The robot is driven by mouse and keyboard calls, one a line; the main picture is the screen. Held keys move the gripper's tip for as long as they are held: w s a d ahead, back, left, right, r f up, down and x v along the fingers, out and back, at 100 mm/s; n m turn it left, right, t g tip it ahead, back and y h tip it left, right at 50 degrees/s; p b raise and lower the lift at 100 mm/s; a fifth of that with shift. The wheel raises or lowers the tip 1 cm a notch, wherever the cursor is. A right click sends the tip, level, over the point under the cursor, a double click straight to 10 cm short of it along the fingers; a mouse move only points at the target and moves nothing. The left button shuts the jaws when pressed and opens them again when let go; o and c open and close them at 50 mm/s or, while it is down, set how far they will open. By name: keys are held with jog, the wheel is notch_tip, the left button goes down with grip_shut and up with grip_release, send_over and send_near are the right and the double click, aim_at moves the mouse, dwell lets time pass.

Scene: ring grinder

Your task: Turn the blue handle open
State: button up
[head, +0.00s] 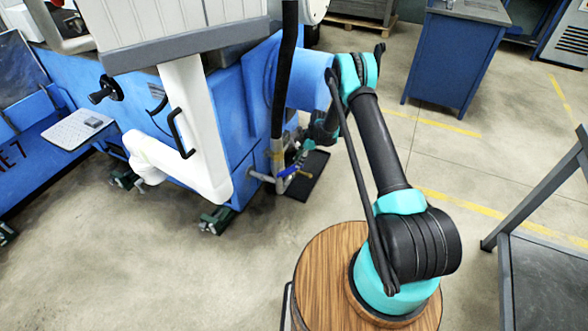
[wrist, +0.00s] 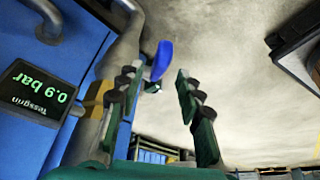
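The blue handle (wrist: 162,60) stands on a pipe valve at the machine's side. In the wrist view it appears at the fingertips, closer to the left finger than to the right one. My gripper (wrist: 157,76) is open, with a clear gap between its two dark green fingers. Whether the handle touches the left finger I cannot tell. In the head view the blue handle (head: 292,170) is small and partly hidden, just below my gripper (head: 301,157).
A pressure display (wrist: 38,88) reading 0.9 bar is at the left in the wrist view. Grey pipes (wrist: 128,40) run beside the handle. The blue machine (head: 235,120) stands to the left, a blue cabinet (head: 455,60) behind. Open floor (head: 140,270) lies in front.

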aim_at(294, 171)
jog(key=x, duration=0.6)
grip_shut()
dwell(0.4)
